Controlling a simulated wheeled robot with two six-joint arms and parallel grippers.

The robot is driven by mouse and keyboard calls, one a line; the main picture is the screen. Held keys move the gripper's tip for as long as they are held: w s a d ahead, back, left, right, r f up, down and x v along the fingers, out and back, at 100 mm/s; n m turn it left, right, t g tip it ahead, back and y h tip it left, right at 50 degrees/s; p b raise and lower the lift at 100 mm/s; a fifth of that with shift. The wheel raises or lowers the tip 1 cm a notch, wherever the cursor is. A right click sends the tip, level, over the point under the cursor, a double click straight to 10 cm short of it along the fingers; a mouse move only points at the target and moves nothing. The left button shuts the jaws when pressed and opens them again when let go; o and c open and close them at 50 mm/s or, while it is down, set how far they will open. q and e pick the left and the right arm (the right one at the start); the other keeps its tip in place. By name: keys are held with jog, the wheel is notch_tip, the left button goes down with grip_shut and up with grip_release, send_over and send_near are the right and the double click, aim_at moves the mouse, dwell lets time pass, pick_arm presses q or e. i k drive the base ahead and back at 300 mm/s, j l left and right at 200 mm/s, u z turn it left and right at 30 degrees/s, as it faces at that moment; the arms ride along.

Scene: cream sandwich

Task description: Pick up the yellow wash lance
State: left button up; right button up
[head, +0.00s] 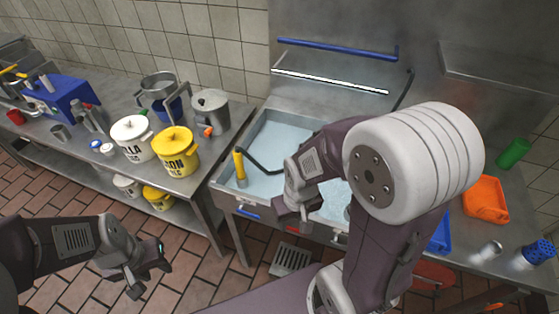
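The yellow wash lance (240,167) stands at the left end of the water-filled sink (217,181), with its yellow grip upright. A black bent piece (265,166) runs to the right of the grip and passes behind my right arm. My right gripper (293,208) is over the sink's front edge, to the right of and nearer than the yellow grip, apart from it. Its fingers point down and overlap in view, so I cannot tell its opening. My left gripper (150,278) hangs over the floor at lower left, fingers apart and empty, far from the lance.
A white tub (133,139), a yellow tub (176,152) and metal pots (211,111) stand on the left counter. An orange tray (485,199) and a green bottle (513,153) are at right. A blue rail (337,48) is on the back wall. My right arm hides much of the sink.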

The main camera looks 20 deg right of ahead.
aim_at(238, 157)
jog(key=z, duration=0.35)
jog(key=j+z, duration=0.5)
jog(key=j, duration=0.2)
jog(key=i, duration=0.05)
